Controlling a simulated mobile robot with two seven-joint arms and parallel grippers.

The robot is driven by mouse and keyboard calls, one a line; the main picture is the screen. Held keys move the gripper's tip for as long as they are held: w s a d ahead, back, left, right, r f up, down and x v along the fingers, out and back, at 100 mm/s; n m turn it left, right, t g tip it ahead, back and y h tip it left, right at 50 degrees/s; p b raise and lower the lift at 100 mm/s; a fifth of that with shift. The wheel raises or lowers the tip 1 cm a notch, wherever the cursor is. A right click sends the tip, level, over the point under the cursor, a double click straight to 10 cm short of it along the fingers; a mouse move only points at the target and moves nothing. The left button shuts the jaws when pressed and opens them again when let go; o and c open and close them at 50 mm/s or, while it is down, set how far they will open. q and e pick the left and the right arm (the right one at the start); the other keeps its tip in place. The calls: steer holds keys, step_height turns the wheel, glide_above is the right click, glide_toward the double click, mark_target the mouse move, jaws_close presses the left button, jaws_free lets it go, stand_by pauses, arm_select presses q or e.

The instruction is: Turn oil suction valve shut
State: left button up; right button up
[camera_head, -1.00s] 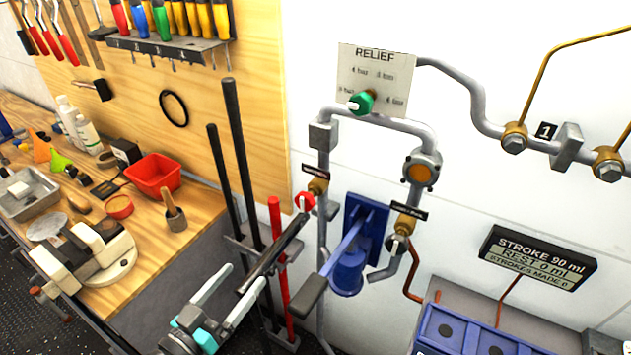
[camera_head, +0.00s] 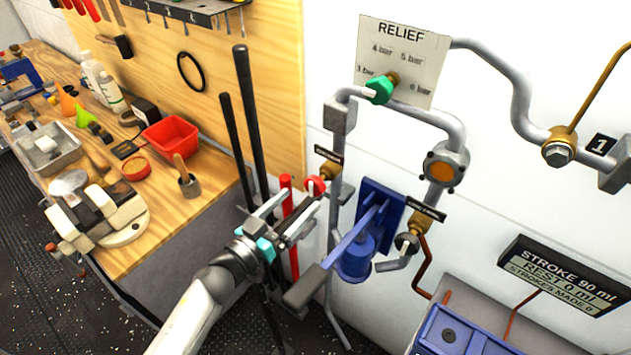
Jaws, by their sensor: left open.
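Two small valves sit on the grey pipework, each with a black label too small to read, so I cannot tell which is the oil suction valve. The left valve (camera_head: 328,170) is brass with a red knob (camera_head: 316,185). The right valve (camera_head: 417,221) is brass with a dark grey knob (camera_head: 407,243). My left gripper (camera_head: 300,208) is open, its fingers pointing up and right, just below and left of the red knob. A dark bar lies between or behind the fingers, partly hidden. I cannot tell whether they touch anything. My right gripper is out of view.
A blue hand pump (camera_head: 356,252) with a grey-gripped lever (camera_head: 306,287) stands right of my gripper. Black rods (camera_head: 246,120) and a red bar (camera_head: 286,230) stand close behind it. A relief panel (camera_head: 400,62) with a green knob is above. A cluttered workbench (camera_head: 215,185) is left.

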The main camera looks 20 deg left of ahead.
mark_target(311, 189)
arm_select(q)
steer(key=x, duration=0.7)
steer(key=shift+w, duration=0.15)
steer(key=c, duration=1.4)
